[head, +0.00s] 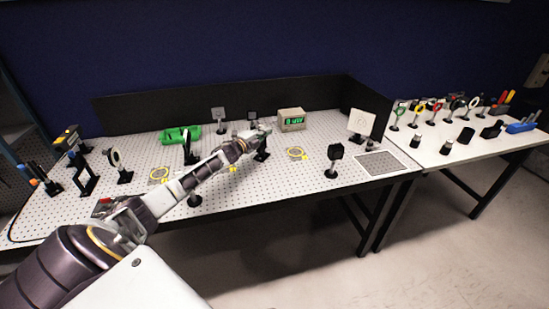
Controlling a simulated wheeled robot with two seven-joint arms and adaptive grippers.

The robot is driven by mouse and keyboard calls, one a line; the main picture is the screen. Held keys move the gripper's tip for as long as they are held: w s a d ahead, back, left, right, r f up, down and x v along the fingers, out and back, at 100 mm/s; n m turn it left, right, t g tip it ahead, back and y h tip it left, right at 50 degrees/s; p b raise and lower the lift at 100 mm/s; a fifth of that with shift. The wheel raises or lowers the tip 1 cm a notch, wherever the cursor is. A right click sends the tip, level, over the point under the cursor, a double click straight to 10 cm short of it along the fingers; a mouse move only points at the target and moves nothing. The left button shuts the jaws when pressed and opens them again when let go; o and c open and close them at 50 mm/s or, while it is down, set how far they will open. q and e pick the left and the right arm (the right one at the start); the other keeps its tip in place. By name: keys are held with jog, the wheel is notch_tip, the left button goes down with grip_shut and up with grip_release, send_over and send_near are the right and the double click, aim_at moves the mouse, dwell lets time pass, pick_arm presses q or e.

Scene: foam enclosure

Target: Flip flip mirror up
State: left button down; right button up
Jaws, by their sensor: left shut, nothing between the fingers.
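My left arm reaches from the lower left across the perforated optical table (230,194). My left gripper (264,131) is shut and empty, small in the head view, near the table's middle. A dark post mount (262,155) stands right at the gripper, partly covered by it. It may be the flip mirror; I cannot tell whether its mirror is up or down, or whether the fingers touch it. My right gripper is not in view.
A green block (180,134) and a meter with a green display (291,119) stand behind the arm. A black mount (334,160) and a white screen (361,123) are to the right. A side table (440,150) holds several optics.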

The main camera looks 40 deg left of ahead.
pick_arm(q)
jog(key=shift+s, duration=0.15)
jog(key=s, duration=0.7)
jog(key=shift+a, duration=0.25)
dwell(0.7)
jog(key=shift+s, duration=0.1)
jog(key=shift+f, duration=0.1)
dwell(0.6)
